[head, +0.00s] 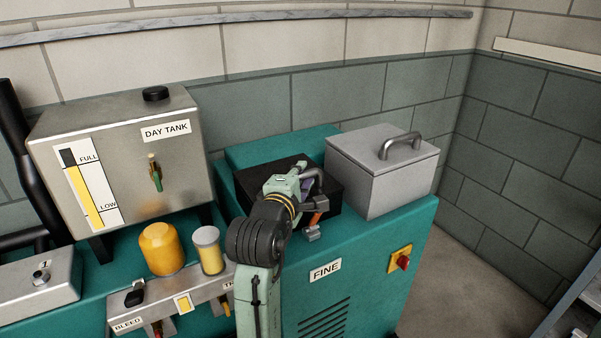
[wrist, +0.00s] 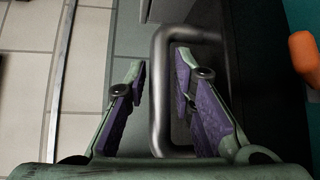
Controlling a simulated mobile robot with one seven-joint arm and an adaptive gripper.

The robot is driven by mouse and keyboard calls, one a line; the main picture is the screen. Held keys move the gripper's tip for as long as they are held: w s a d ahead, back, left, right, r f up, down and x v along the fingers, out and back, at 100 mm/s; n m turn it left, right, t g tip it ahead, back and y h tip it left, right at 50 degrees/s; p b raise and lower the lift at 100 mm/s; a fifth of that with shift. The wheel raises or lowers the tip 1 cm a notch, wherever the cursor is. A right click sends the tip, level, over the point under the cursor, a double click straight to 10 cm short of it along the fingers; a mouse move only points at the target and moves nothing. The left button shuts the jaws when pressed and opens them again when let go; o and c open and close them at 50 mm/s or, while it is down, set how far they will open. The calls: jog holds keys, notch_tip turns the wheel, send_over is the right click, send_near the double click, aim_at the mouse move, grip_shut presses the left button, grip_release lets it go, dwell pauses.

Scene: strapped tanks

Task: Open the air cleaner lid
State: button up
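A black box (head: 331,200) with a grey bar handle (head: 316,175) on top sits on the teal machine, left of the grey box; no air cleaner label is legible on it. Its lid looks down, though my arm hides much of it. An orange-tipped latch (head: 316,218) is on its front; orange also shows at the right of the wrist view (wrist: 305,58). My gripper (head: 308,188) is at the handle. In the wrist view my gripper (wrist: 160,68) is open, its purple-padded fingers on either side of the handle bar (wrist: 158,105), with gaps visible.
A grey box (head: 372,175) with its own handle stands close on the right. The day tank (head: 120,160), a yellow canister (head: 160,248) and a filter bowl (head: 208,250) stand to the left. A block wall is behind.

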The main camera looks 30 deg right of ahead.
grip_shut()
dwell(0.3)
dwell(0.5)
